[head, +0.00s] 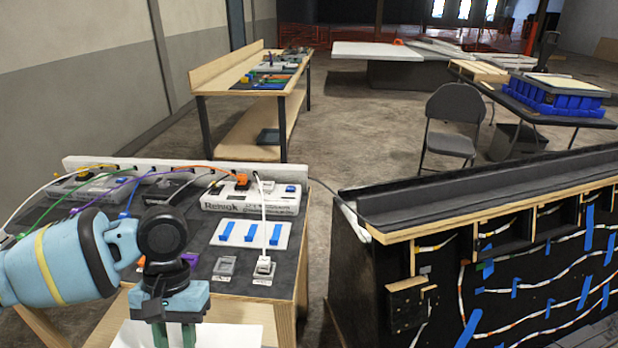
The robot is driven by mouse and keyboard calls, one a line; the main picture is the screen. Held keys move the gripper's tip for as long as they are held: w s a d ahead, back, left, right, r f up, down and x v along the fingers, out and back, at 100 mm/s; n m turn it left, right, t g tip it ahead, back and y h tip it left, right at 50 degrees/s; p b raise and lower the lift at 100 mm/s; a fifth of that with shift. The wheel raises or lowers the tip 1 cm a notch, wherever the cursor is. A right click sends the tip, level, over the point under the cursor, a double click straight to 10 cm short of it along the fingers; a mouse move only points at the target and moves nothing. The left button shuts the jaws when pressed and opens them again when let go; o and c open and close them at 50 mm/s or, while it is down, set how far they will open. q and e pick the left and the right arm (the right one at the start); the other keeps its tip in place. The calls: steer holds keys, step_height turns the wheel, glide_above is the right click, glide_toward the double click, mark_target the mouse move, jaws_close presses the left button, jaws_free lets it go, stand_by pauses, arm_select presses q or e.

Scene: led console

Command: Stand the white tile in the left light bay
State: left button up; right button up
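My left gripper (175,335) is at the bottom of the head view, pointing down in front of the console table. Its two green fingers show apart at their upper parts, but the tips are cut off by the frame edge, so I cannot tell whether anything is between them. I cannot clearly pick out the white tile. A flat white surface (235,336) shows below and beside the gripper. On the dark table top stand a small grey bay-like holder (225,265) and a white block (264,268) with a white cable. I cannot tell which is the left light bay. My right gripper is not in view.
The table (290,225) also carries a white panel with blue tabs (250,233), a white labelled box (235,198) and several coloured cables. A black cabinet with wired bays (520,270) stands to the right. A folding chair (452,125) and benches are behind.

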arm_select(q)
steer(key=shift+r, duration=0.5)
steer(key=w+x, duration=0.1)
steer(key=x, duration=1.3)
steer(key=shift+w+f, duration=0.2)
steer(key=shift+f, duration=0.3)
steer(key=shift+d, duration=0.1)
